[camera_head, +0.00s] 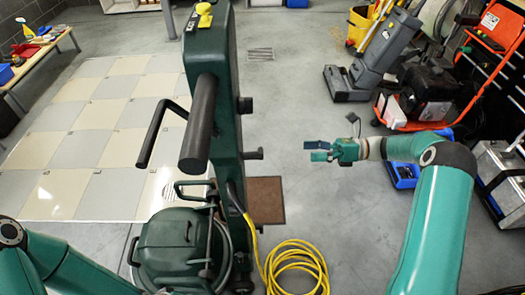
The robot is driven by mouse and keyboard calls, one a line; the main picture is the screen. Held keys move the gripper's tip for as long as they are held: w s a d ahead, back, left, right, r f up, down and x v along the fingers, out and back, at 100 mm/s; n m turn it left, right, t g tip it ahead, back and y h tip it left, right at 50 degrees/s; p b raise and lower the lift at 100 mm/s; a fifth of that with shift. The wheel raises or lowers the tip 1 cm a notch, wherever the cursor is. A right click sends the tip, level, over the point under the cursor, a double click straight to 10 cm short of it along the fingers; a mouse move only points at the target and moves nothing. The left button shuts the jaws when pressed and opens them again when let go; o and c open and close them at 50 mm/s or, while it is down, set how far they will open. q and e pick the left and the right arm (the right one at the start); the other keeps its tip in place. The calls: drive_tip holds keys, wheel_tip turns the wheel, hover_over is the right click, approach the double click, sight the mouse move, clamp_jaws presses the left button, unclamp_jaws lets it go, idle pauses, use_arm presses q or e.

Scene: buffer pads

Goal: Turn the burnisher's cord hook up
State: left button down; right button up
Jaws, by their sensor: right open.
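The green burnisher (225,80) stands upright at the centre, its tall column above a round motor housing (175,245). Two dark hook-like parts stick out from the column's right side: an upper one (246,105) and a lower one (253,154). The lower one points right; I cannot tell for sure which of them turns. My right gripper (316,151) is open and empty, to the right of the lower hook at about its height in the picture, apart from it. My left arm shows at the lower left, but its gripper is out of view.
A coiled yellow cord (297,268) lies on the floor to the right of the burnisher. A brown mat (266,200) lies behind it. A grey floor machine (372,72), a blue bin (402,175) and an orange cart (500,25) stand to the right. Grey floor is clear between.

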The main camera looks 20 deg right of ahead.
sight(261, 150)
drive_tip(key=p+x, duration=0.2)
drive_tip(key=x, duration=1.2)
drive_tip(key=shift+f, duration=0.1)
